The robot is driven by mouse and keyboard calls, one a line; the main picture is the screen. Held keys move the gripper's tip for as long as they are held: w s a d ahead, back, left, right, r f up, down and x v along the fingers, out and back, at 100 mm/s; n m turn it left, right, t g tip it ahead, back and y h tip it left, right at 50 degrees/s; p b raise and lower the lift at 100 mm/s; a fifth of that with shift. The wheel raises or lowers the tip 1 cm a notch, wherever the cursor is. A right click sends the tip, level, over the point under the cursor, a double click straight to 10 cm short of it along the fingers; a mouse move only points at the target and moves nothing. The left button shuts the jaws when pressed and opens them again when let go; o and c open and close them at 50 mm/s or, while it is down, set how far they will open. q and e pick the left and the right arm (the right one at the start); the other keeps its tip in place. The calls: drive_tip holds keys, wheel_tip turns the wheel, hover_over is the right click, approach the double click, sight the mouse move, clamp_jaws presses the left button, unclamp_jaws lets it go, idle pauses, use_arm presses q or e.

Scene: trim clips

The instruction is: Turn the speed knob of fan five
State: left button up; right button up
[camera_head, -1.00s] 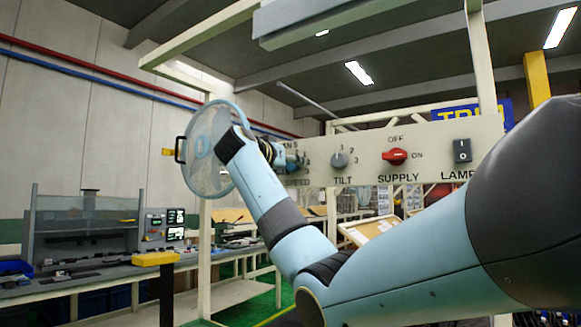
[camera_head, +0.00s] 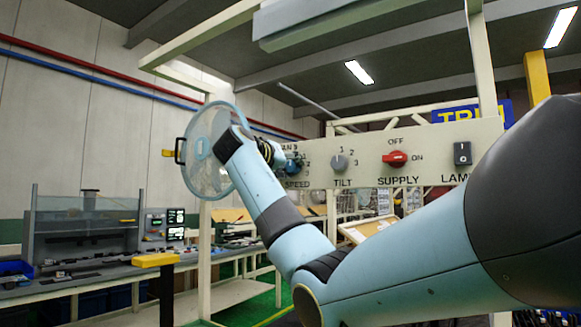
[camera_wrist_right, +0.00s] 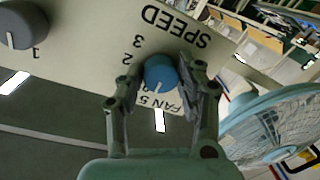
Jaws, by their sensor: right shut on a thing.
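The blue speed knob (camera_wrist_right: 161,72) sits on the cream control panel (camera_wrist_right: 85,50), between the labels SPEED and FAN 5, with numbers printed around it. My right gripper (camera_wrist_right: 160,80) is shut on the knob, with one finger on each side of it in the right wrist view. In the head view my right gripper (camera_head: 290,160) is at the left end of the panel and hides most of the knob. The fan (camera_head: 205,150), with a pale blue guard, stands left of the panel behind my wrist. My left gripper is not in view.
Right of the speed knob, the panel carries a grey TILT knob (camera_head: 340,161), a red SUPPLY switch (camera_head: 396,158) set toward ON, and a LAMP rocker switch (camera_head: 462,153). A workbench (camera_head: 100,270) stands at the left. My right arm crosses in front below the panel.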

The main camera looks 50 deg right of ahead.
drive_tip(key=o, duration=1.2)
drive_tip(key=shift+w, duration=0.1)
drive_tip(key=shift+c, duration=0.2)
drive_tip(key=s+a, duration=0.2)
drive_tip(key=a, duration=1)
drive_tip(key=shift+r, duration=0.35)
drive_tip(key=shift+w, duration=0.1)
